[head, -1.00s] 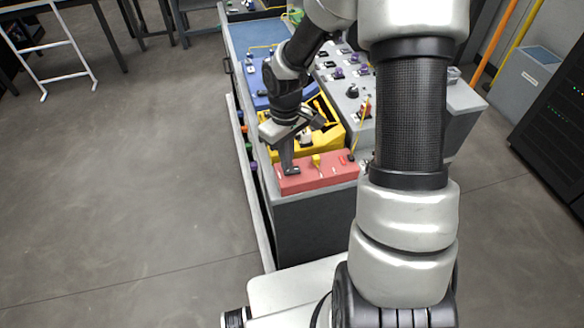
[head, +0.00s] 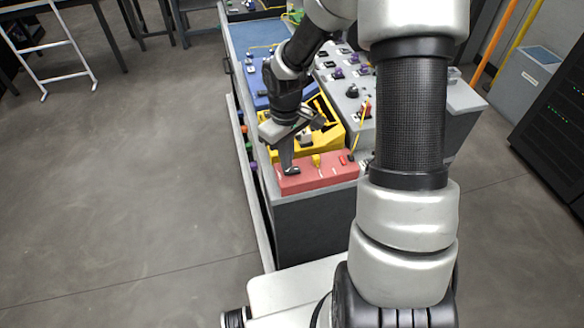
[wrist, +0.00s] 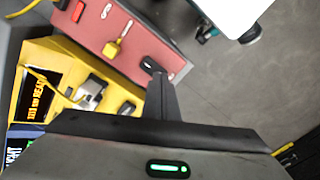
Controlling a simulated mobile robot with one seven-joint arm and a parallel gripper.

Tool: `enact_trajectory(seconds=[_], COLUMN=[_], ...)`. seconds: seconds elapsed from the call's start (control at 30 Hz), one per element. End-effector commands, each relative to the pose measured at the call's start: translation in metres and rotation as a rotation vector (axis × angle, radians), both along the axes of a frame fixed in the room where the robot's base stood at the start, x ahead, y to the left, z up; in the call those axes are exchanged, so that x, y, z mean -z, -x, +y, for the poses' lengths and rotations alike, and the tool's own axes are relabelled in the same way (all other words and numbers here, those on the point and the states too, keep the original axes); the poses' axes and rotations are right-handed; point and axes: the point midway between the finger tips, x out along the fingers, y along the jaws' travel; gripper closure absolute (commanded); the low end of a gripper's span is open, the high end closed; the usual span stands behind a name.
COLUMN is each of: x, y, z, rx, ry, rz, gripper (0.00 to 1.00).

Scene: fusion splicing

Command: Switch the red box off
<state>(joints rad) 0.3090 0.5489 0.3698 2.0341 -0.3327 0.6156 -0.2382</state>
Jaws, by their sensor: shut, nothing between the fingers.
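The red box (head: 325,175) sits at the near end of the bench, and it also shows in the wrist view (wrist: 128,22). A black rocker switch (wrist: 148,64) is on the end of its top face, at the left end in the head view (head: 292,171). My gripper (head: 291,170) is shut and empty, pointing down at this switch. In the wrist view the fingertips (wrist: 157,76) are right beside the switch; whether they touch it I cannot tell. The fingers partly cover the switch, and its tilt is not clear.
A yellow device (head: 285,147) with a lit display (wrist: 38,98) stands just behind the red box. A yellow connector (wrist: 114,48) with a cable sits on the red box. A grey panel with knobs (head: 352,92) is to the right.

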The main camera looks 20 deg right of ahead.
Motion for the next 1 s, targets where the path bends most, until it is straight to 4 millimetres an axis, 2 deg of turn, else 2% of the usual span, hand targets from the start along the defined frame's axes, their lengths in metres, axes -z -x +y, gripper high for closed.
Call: enact_trajectory(seconds=[1.0], x=[0.015], y=[0.0], z=[0.0], rx=[0.0], ry=[0.0], rz=[0.001], gripper=[1.0])
